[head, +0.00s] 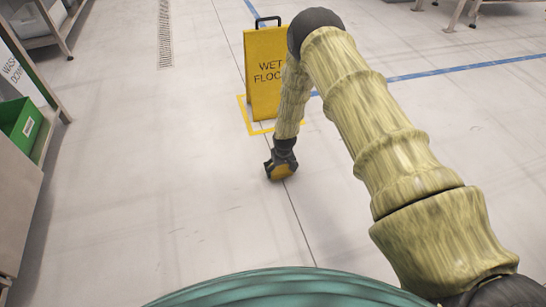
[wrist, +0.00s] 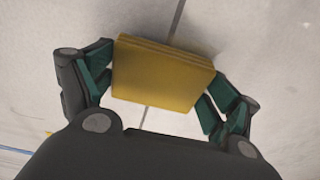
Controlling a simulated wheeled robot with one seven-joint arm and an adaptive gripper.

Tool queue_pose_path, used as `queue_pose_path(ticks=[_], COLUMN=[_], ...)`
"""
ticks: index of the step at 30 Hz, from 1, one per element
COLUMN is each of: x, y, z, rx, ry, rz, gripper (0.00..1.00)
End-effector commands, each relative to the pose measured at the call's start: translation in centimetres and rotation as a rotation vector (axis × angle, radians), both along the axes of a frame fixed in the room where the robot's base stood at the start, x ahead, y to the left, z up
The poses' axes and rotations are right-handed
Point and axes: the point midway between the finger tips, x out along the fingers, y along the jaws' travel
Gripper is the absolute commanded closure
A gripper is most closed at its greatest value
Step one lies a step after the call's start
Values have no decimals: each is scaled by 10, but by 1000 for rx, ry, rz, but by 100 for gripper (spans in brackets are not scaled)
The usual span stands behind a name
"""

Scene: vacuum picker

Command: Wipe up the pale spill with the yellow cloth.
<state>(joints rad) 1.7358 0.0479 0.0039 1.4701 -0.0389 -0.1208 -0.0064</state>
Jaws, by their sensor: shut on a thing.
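My gripper (head: 283,165) is low over the floor near the middle of the head view, in front of the yellow sign. It is shut on the yellow cloth (wrist: 160,75), a folded block between the green-padded fingers in the wrist view. The cloth's lower part also shows under my gripper in the head view (head: 281,172). I cannot tell whether the cloth touches the floor. I cannot make out the pale spill on the light floor in either view.
A yellow wet-floor sign (head: 264,85) stands just behind my gripper, within yellow floor tape (head: 246,118). A bench (head: 14,190) with a green bin (head: 20,128) is at left. Table legs show at the top right. The floor at left centre is clear.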

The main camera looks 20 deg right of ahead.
Motion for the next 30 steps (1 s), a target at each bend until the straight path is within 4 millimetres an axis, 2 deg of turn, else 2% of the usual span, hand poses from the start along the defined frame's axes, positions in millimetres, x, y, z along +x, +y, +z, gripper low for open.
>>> queue_pose_path(ticks=[1,18,30], x=[3,2,2], y=[0,-3,-3], z=[11,62,65], rx=[0,1,0], ry=[-4,-5,-4], rz=[0,-4,-4], gripper=[50,50,50])
